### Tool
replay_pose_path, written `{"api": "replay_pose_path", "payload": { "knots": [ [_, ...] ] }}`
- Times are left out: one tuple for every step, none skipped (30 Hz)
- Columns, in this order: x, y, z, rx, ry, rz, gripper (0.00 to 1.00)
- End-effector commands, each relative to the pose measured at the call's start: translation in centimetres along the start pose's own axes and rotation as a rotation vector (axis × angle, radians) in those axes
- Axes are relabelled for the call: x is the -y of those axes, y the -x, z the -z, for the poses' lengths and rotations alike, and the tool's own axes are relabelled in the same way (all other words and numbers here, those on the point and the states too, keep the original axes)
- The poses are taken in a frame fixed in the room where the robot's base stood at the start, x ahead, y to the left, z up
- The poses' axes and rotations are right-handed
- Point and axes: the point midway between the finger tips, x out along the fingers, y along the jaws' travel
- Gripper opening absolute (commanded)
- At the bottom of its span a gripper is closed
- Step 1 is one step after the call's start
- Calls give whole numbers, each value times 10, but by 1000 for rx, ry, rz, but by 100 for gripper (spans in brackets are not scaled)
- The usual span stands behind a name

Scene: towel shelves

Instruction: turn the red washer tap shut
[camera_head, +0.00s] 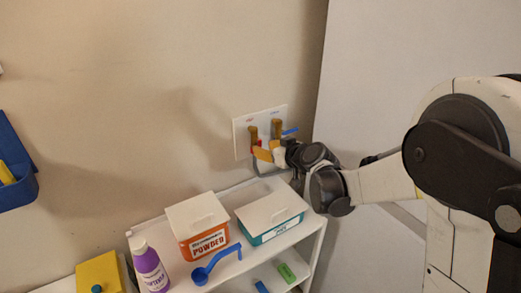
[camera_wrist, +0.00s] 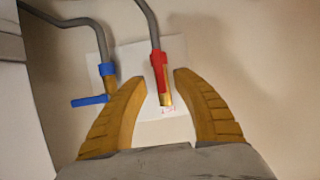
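The red washer tap (camera_wrist: 158,72) shows in the wrist view as a brass body with a red collar and a red lever lying along it, in line with its grey hose. My gripper (camera_wrist: 160,78) is open, with one yellow-brown finger on each side of this tap. Gaps show between the fingers and the tap, so it looks ungripped. The tap's lower end points toward the palm side of the picture. In the head view, my gripper (camera_head: 263,150) is at the wall plate (camera_head: 242,134) and hides most of the red tap (camera_head: 254,134).
A second tap with a blue lever (camera_wrist: 88,101) turned crosswise is close beside the left finger. Below, a white shelf (camera_head: 160,226) holds an orange powder box (camera_head: 208,240), a teal box (camera_head: 272,232), a blue scoop (camera_head: 203,274) and a purple bottle (camera_head: 149,268). A blue bin hangs left.

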Motion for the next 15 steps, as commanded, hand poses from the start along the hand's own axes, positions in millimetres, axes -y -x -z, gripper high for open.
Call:
{"api": "replay_pose_path", "payload": {
  "knots": [
    [1,-11,-2,0,1,1,34],
    [1,-15,-2,0,0,1,34],
    [0,-21,-2,0,0,1,34],
    [0,-24,-2,0,0,1,34],
    [0,-27,-1,0,0,1,34],
    [0,-31,-1,1,0,1,34],
    [0,-33,-1,1,0,1,34],
    [0,-35,-1,1,0,1,34],
    [0,-36,0,1,-1,1,34],
    [0,-37,0,1,-1,1,34],
    [0,-38,0,1,-1,0,34],
    [0,-38,0,1,-1,0,34],
    [0,-38,0,1,-1,0,34],
    [0,-38,0,1,-1,0,34],
    [0,-38,0,1,-1,0,34]
  ]
}}
